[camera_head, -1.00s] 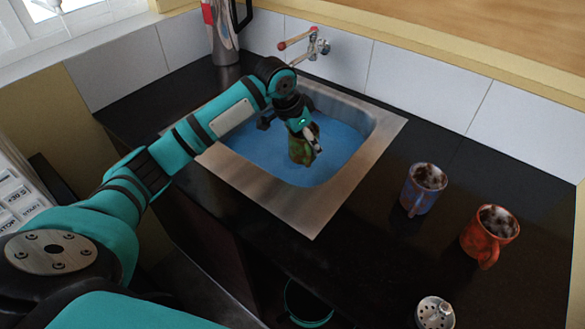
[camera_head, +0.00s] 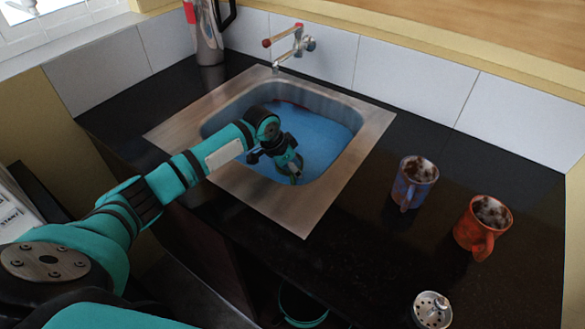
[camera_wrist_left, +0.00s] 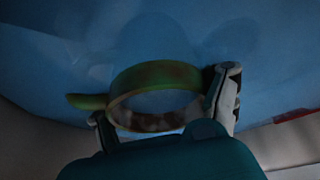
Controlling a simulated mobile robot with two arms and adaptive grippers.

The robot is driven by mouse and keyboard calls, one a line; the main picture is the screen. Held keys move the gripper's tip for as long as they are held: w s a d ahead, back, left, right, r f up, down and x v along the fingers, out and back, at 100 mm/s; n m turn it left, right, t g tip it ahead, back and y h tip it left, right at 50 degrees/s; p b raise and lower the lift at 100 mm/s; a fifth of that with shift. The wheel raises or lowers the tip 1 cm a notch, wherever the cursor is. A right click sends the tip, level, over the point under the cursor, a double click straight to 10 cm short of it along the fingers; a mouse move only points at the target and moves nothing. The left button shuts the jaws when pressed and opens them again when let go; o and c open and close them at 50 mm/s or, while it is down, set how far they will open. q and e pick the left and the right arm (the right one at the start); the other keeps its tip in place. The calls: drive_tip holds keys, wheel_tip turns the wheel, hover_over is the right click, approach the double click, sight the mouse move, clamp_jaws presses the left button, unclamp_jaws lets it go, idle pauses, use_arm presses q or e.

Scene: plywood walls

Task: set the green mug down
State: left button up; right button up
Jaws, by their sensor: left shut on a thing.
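My left gripper (camera_head: 290,170) is low inside the sink, near its front right corner. It is shut on the green mug, which the gripper mostly hides in the head view. In the left wrist view the mug's green rim (camera_wrist_left: 152,74) faces the camera, with its handle at the left and brownish mottling inside. The fingers of my left gripper (camera_wrist_left: 166,113) are on either side of the mug. I cannot tell whether its base touches the sink floor. My right gripper is not in view.
The steel sink (camera_head: 313,208) has a blue interior. A tap (camera_head: 290,45) is behind it and a tall flask (camera_head: 208,40) stands at the back left. A blue mug (camera_head: 412,185), a red mug (camera_head: 482,230) and a perforated metal piece (camera_head: 432,311) stand on the dark counter to the right.

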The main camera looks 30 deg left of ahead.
use_arm(q)
drive_tip(key=o, duration=1.5)
drive_tip(key=shift+r, duration=0.1)
drive_tip(key=v, duration=1.2)
drive_tip(key=shift+w+r, duration=0.1)
